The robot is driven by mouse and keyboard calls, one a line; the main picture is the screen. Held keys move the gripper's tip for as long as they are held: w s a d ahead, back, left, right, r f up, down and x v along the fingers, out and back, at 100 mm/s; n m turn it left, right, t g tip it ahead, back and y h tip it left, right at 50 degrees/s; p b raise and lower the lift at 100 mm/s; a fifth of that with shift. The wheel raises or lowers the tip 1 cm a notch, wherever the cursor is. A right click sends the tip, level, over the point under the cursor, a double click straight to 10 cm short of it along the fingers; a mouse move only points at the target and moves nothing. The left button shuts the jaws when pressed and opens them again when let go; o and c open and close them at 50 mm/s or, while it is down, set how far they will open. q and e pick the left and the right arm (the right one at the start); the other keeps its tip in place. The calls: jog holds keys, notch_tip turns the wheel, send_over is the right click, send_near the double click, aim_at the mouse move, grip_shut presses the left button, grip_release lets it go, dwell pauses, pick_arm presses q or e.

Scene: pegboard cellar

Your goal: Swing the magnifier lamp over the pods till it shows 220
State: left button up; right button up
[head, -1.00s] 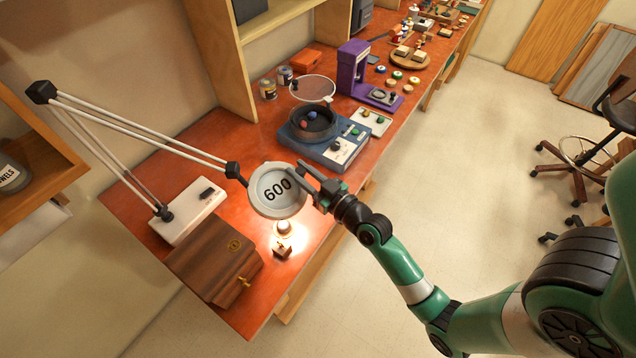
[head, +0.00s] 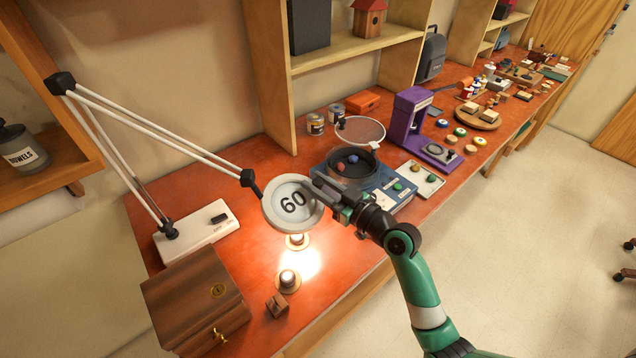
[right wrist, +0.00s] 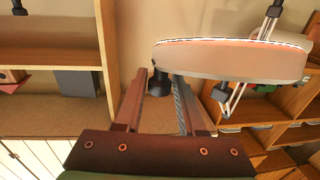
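The magnifier lamp's round head (head: 270,217) hangs over the red bench on its white jointed arm (head: 150,128). Its lens (head: 293,203) reads 60. My right gripper (head: 318,190) is at the right of the head's rim. The right wrist view shows the pale head (right wrist: 232,62) edge-on and a dark knob (right wrist: 158,82) between my fingertips, which appear shut on it. Two round pods, one just below the head (head: 297,241) and one nearer the front (head: 288,281), sit in the bright light. Anything directly beneath the lens is hidden. My left gripper is not in view.
A wooden box (head: 195,295) stands front left, with a small wooden block (head: 277,305) beside it. The lamp's white base (head: 197,230) is behind the box. A blue device (head: 385,190) with a dark bowl and a purple stand (head: 408,125) are farther right.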

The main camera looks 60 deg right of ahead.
jog(key=shift+o, duration=1.4)
jog(key=shift+s, duration=0.1)
jog(key=s+a, duration=0.1)
jog(key=s, duration=1)
jog(key=shift+s+a, duration=0.2)
jog(key=shift+a, duration=0.15)
